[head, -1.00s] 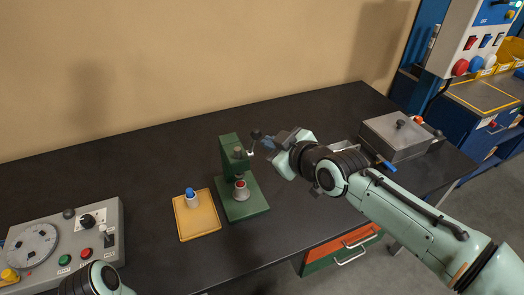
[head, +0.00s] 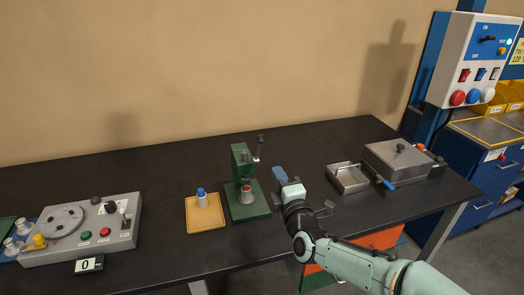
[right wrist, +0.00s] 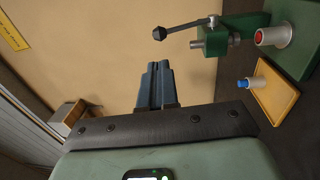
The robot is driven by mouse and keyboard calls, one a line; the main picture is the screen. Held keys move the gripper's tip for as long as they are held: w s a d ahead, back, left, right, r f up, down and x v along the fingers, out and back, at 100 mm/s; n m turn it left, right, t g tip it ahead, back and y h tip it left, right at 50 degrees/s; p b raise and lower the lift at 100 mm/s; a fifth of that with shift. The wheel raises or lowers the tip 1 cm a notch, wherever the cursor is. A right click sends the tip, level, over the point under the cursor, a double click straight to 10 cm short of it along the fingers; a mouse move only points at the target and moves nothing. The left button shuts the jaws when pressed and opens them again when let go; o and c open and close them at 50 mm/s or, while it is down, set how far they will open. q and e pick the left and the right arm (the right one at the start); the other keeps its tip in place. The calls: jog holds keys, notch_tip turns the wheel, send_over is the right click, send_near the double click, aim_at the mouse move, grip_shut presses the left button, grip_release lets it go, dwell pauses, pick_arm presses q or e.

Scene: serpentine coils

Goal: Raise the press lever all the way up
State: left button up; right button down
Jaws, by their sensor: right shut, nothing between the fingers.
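The green press (head: 240,166) stands upright on the dark bench. Its lever (head: 257,151) points up from the pivot on the right side, with a black knob (head: 260,138) at the top end. In the right wrist view the lever (right wrist: 188,26) and its knob (right wrist: 160,33) lie apart from the fingers. My right gripper (head: 279,173) is shut and empty, to the right of the press and below the knob, not touching the lever. Its closed fingers (right wrist: 155,86) show in the right wrist view. My left gripper is out of view.
A white cup with a red top (head: 247,196) stands on the press base. A blue-topped one (head: 201,197) stands on a yellow tray (head: 205,220). A control box (head: 100,246) is at left; a metal tray (head: 347,187) and lidded box (head: 398,172) are at right.

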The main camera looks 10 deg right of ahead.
aim_at(262, 138)
pick_arm(q)
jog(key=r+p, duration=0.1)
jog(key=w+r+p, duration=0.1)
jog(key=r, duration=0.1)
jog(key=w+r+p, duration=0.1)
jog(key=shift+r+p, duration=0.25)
jog(key=shift+p, duration=0.15)
pick_arm(e)
jog(key=w, duration=0.8)
jog(key=w+r, duration=0.1)
jog(key=w, duration=0.3)
jog(key=shift+w+a, duration=0.15)
jog(key=shift+w, duration=0.15)
jog(key=shift+r, duration=0.15)
jog(key=shift+w+a+r+p, duration=0.1)
jog(key=shift+w+r+p, duration=0.5)
jog(key=shift+r, duration=0.1)
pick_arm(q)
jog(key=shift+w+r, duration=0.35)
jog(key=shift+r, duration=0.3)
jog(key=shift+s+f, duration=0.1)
pick_arm(e)
jog(key=shift+s+f, duration=0.1)
